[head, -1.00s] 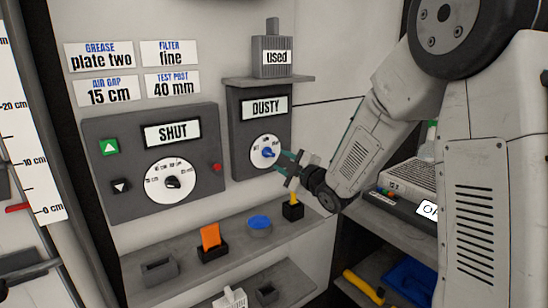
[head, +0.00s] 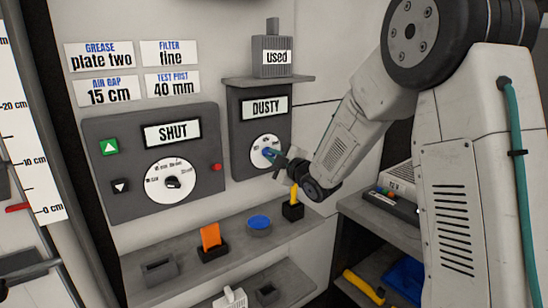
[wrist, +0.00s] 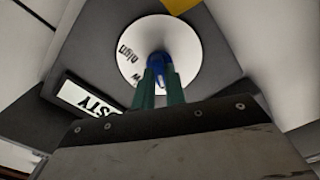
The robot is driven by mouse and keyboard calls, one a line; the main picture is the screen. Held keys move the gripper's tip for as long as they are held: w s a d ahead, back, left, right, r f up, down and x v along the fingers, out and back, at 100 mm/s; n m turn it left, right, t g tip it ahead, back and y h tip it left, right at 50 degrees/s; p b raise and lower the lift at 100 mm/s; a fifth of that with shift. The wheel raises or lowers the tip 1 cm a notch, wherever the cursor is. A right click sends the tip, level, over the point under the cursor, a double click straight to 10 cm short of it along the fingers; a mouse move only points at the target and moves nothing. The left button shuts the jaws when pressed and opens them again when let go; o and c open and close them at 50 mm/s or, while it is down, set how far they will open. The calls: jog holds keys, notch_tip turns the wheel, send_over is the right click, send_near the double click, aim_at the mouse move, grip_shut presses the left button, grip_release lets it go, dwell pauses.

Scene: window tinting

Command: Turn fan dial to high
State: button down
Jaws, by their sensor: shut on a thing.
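The fan dial (head: 261,141) is a white disc on the dark grey panel under the "DUSTY" display (head: 266,107). Its blue knob (wrist: 159,58) sits in the middle of the disc. My gripper (head: 272,156) reaches the dial from the lower right, its green fingers shut on the knob. In the wrist view, the fingers cover part of the knob and disc. A label that seems to read "High" shows upside down on the disc there.
A larger panel (head: 205,187) with a "SHUT" display, a dial and buttons stands to the left. A shelf (head: 222,235) below carries an orange item (head: 211,237), a blue-topped round item (head: 259,222) and a yellow-handled tool (head: 294,195). A "used" filter box (head: 272,57) stands above.

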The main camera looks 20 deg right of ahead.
jog(key=shift+m, duration=0.3)
jog(key=m, duration=1.2)
jog(key=shift+d+r+m, duration=0.1)
jog(key=shift+d+m, duration=0.05)
jog(key=shift+m, duration=0.25)
jog(key=m, duration=1)
jog(key=shift+d, duration=0.1)
jog(key=shift+m, duration=0.4)
jog(key=c, duration=1.4)
grip_release()
jog(key=shift+c, duration=0.2)
